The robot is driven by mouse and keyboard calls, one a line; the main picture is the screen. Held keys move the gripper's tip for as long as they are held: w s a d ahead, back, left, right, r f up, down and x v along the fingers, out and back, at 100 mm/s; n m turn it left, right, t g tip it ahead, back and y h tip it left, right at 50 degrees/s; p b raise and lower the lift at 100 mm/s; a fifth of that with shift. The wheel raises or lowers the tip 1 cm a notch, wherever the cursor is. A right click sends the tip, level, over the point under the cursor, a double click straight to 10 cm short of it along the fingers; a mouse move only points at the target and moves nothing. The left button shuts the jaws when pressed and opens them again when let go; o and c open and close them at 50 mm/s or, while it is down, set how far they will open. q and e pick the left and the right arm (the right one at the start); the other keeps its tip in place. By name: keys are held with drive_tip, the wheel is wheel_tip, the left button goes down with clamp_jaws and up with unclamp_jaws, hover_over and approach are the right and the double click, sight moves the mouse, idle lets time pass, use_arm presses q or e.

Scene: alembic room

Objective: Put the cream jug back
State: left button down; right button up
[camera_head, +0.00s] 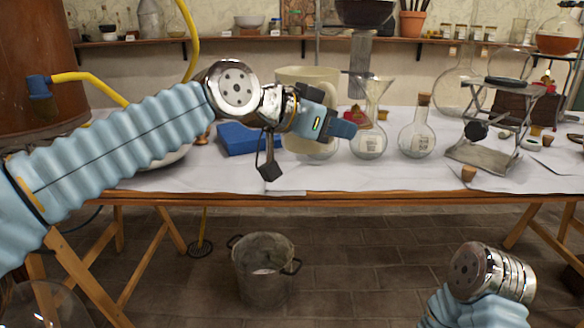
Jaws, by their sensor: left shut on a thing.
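The cream jug (308,79) is upright at the front middle of the table, partly hidden behind my left gripper. Its pale rim shows above the gripper and its lower body below. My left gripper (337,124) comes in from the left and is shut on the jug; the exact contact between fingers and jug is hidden. I cannot tell whether the jug's base touches the cloth. My right arm shows only its wrist at the lower right, below the table edge; its gripper is not in view.
A glass flask with a funnel-like top (368,143) stands close right of the jug, with a corked round flask (417,138) beyond. A blue book-like object (240,139) lies left. A metal stand (492,130) is at right. A bucket (263,270) stands on the floor.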

sight(315, 151)
use_arm(q)
drive_tip(key=w+a+f, duration=0.1)
drive_tip(key=w+a, duration=0.1)
drive_tip(key=w, duration=0.1)
drive_tip(key=w+a+f, duration=0.1)
drive_tip(key=shift+w+f, duration=0.3)
drive_tip(key=w+f, duration=0.1)
drive_tip(key=w+a+f, duration=0.1)
drive_tip(key=f, duration=0.1)
drive_tip(key=w+a+f+b, duration=0.1)
drive_tip(key=f, duration=0.1)
drive_tip(key=shift+w+a+f, duration=0.1)
drive_tip(key=shift+w+a, duration=0.1)
drive_tip(key=shift+w, duration=0.05)
drive_tip(key=shift+w+a+f+b, duration=0.15)
drive_tip(key=shift+f+b, duration=0.1)
drive_tip(key=shift+f, duration=0.7)
drive_tip(key=shift+w+f+b, duration=0.1)
drive_tip(key=shift+f+b, duration=0.1)
drive_tip(key=shift+f, duration=0.7)
drive_tip(key=shift+f, duration=0.1)
drive_tip(key=c, duration=1)
unclamp_jaws()
drive_tip(key=shift+c, duration=0.2)
